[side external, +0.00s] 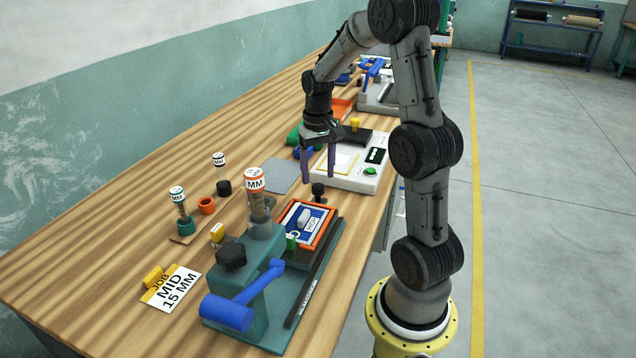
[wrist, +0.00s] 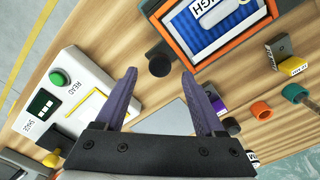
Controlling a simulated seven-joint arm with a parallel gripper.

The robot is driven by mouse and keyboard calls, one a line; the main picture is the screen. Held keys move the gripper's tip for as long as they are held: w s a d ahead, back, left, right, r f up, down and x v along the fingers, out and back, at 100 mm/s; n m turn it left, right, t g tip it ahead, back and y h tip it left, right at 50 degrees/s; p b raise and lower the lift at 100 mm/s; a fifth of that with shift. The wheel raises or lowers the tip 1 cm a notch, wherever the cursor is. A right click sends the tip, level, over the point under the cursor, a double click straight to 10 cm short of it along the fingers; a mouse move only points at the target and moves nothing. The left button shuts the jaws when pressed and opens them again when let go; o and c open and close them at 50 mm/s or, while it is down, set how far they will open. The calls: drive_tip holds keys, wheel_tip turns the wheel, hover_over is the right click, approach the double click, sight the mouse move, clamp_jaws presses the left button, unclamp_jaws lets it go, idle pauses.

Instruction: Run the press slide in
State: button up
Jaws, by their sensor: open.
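The press (side external: 245,285) is a green body with a blue lever (side external: 226,312) on the near end of the bench. Its slide (side external: 325,228) carries an orange frame around a blue-and-white piece and sits out on the far side of the press head. A black knob (side external: 318,190) stands at the slide's outer end; it also shows in the wrist view (wrist: 160,62). My gripper (side external: 319,175) is open and empty, pointing down above and just beyond the knob. In the wrist view the knob appears just past the gap between my fingertips (wrist: 158,75), apparently not touched.
A white reader box (side external: 345,177) with a green button is beyond the slide. A grey pad (side external: 280,175) lies left of my gripper. Labelled posts (side external: 180,210) and an orange cup (side external: 207,205) stand farther left. A job card (side external: 172,288) reads MID 15 MM.

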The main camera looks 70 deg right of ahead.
sight(318, 185)
drive_tip(key=shift+f, duration=1.85)
clamp_jaws()
drive_tip(key=shift+r, duration=0.1)
